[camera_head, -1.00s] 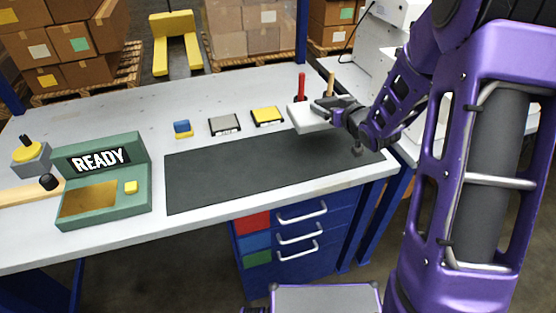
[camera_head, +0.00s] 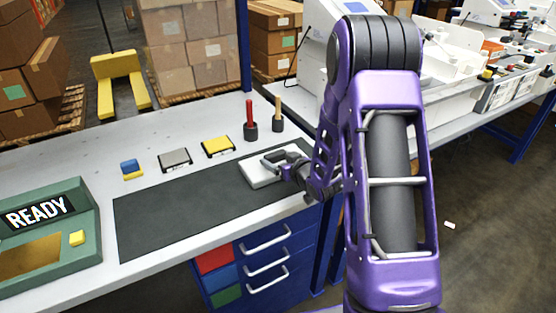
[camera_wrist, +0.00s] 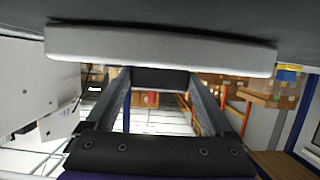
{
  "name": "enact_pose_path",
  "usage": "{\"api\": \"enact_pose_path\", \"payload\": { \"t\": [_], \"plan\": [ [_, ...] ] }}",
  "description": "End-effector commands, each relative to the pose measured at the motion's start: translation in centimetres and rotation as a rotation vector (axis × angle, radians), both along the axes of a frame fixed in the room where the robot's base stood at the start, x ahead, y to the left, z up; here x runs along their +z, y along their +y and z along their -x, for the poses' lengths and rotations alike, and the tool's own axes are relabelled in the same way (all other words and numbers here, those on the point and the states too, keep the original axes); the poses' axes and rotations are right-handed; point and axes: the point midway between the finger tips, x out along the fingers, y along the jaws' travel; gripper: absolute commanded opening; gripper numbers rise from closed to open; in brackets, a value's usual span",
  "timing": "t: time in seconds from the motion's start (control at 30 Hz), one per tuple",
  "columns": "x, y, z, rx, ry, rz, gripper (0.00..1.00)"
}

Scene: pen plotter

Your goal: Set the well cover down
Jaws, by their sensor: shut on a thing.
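The well cover (camera_head: 262,175) is a flat white slab at the right end of the dark mat (camera_head: 185,205) on the workbench. My gripper (camera_head: 283,158) is shut on it from its right side. The cover looks level and lies low at the mat; I cannot tell if its underside fully touches. In the wrist view the cover (camera_wrist: 160,48) spans the top as a long pale bar, against a dark surface. The two fingers of my gripper (camera_wrist: 160,76) reach up to it from below, and their tips are partly hidden by it.
A green console (camera_head: 85,225) reading READY stands at left. Blue, grey (camera_head: 174,158) and yellow (camera_head: 217,145) blocks line the mat's back edge. Red (camera_head: 250,118) and tan (camera_head: 278,112) handled tools stand upright behind the cover. The mat's left and middle are clear.

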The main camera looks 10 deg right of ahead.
Motion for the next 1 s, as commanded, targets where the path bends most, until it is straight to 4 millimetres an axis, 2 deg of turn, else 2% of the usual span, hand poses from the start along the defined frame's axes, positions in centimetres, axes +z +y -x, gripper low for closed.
{"api": "enact_pose_path", "payload": {
  "t": [0.17,0.2,0.23,0.57,0.67,1.0],
  "plan": [
    [-0.4,0.0,0.0,0.0,-0.001,-0.001,0.26],
    [-0.3,0.0,0.0,0.0,-0.001,0.0,0.94],
    [-0.3,0.0,0.0,0.0,-0.001,0.0,0.99],
    [0.1,0.0,0.0,0.0,0.0,0.001,1.0],
    [0.6,-0.5,1.2,-0.001,0.0,0.0,1.0],
    [3.1,-2.6,7.7,-0.004,0.001,0.001,1.0]
  ]
}}
